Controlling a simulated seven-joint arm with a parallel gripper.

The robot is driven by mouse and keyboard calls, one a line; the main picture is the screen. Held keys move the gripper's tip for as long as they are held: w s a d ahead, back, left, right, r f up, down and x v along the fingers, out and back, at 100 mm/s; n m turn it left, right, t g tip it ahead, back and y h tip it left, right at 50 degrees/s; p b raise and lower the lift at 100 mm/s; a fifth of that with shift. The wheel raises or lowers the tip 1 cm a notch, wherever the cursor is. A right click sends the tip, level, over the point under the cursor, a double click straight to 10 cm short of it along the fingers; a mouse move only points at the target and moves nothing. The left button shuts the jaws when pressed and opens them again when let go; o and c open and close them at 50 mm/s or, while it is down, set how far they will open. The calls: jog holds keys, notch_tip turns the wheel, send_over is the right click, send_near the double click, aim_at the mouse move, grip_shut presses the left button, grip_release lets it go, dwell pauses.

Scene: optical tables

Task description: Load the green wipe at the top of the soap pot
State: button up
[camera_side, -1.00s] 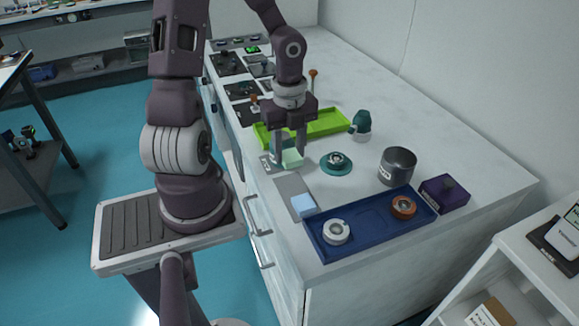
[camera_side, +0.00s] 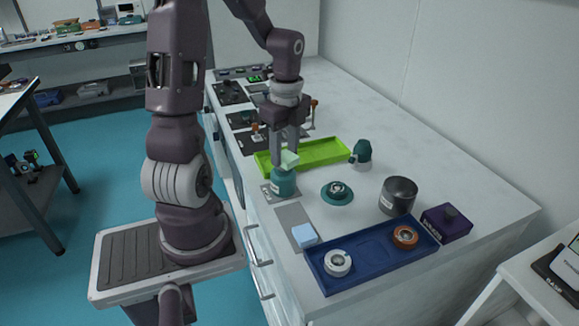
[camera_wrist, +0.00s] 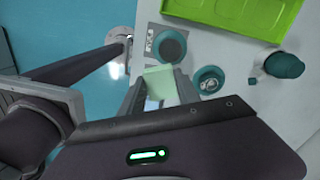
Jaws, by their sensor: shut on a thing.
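My gripper (camera_side: 285,155) is shut on the pale green wipe (camera_side: 289,160), a small block-like piece. In the wrist view the wipe (camera_wrist: 160,85) sits between my fingertips (camera_wrist: 159,92). A teal pot with a pale label (camera_side: 283,183), which looks like the soap pot, stands upright on a small grey plate. In the side view the wipe overlaps the pot's top edge; I cannot tell whether they touch. In the wrist view the pot's round dark top (camera_wrist: 170,45) lies just beyond the wipe.
A lime-green tray (camera_side: 322,151) lies behind. A teal flanged piece (camera_side: 337,193) and a dark teal bottle (camera_side: 363,151) stand right of the pot. A grey metal cup (camera_side: 398,196), purple box (camera_side: 447,221), blue tray (camera_side: 372,262) and pale blue block (camera_side: 304,235) are nearer the front.

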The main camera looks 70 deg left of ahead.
jog(key=a+r+n, duration=0.2)
jog(key=n, duration=0.1)
jog(key=a+r+n, duration=0.1)
jog(key=a, duration=0.1)
jog(key=shift+w, duration=0.25)
jog(key=shift+f, duration=2.9)
jog(key=shift+f, duration=0.95)
jog(key=shift+r, duration=3.55)
